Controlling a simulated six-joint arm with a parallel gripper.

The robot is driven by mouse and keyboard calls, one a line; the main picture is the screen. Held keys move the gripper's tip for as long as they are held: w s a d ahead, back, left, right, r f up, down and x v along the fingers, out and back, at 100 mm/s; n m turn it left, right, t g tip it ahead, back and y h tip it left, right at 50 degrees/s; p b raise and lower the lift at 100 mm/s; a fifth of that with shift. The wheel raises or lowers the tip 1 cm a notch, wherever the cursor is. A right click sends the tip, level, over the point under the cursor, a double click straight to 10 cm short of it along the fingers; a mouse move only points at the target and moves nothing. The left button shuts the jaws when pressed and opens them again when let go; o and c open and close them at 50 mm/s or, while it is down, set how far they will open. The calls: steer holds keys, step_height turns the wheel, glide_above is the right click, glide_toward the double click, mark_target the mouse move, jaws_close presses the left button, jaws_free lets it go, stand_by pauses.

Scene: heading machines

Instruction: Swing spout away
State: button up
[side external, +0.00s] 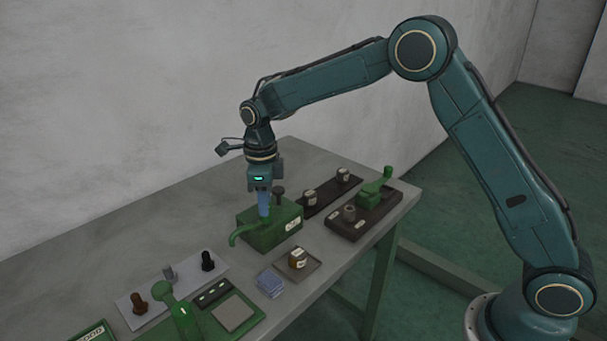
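A green box-shaped machine (272,237) stands in the middle of the table. A curved green spout (238,235) sticks out from its left side and bends down at the end. My gripper (264,214) points straight down over the left part of this machine, at the base of the spout. Its blue fingers look close together, but I cannot tell whether they are shut or hold the spout. A dark knob (279,192) stands on the machine behind the fingers.
A tray (313,270) with a small brown-and-white jar (297,258) and a blue stack (270,284) lie in front. A dark base with a green lever (373,190) stands right. Another green machine (185,318) and a pale plate with knobs (130,303) are front left. The table's back left is clear.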

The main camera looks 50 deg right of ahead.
steer(key=o, duration=0.4)
steer(key=shift+c, duration=0.2)
steer(key=shift+r, duration=0.15)
step_height(320, 180, up, 14)
steer(key=shift+f, duration=0.2)
stand_by(0.5)
